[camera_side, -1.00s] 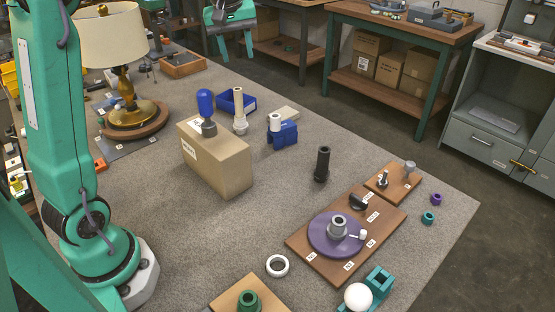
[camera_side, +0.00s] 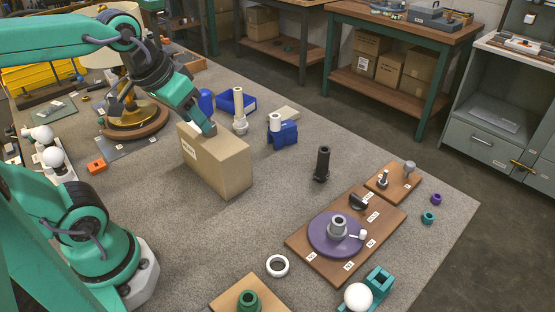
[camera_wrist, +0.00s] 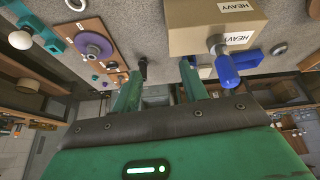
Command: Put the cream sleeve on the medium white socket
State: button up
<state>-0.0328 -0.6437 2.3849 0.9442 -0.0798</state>
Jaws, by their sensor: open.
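A tall cream sleeve (camera_side: 238,98) stands upright on a pale flanged base (camera_side: 240,125) behind the cardboard box in the side view. A shorter white cylinder (camera_side: 275,121), which looks like the white socket, stands upright in a blue block (camera_side: 283,135) to its right. I cannot tell its size class for sure. My gripper (camera_side: 208,131) is tilted downward over the box in the side view, in front of the blue-topped piece. In the wrist view my gripper (camera_wrist: 158,78) has its two fingers apart with nothing held. Neither sleeve nor socket is clear there.
A blue bin (camera_side: 236,102) stands behind the sleeve. A dark post (camera_side: 322,163) and a board with a purple disc (camera_side: 320,244) stand right.

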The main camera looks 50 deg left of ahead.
jog(key=shift+s+d+f+m, duration=0.2)
jog(key=shift+s+f+m, duration=0.1)
jog(key=shift+s+f, duration=0.3)
jog(key=shift+s+d+f+m, duration=0.2)
jog(key=shift+s+f+m, duration=0.1)
jog(key=shift+s+f, duration=0.25)
jog(key=shift+r, duration=0.1)
dwell(0.3)
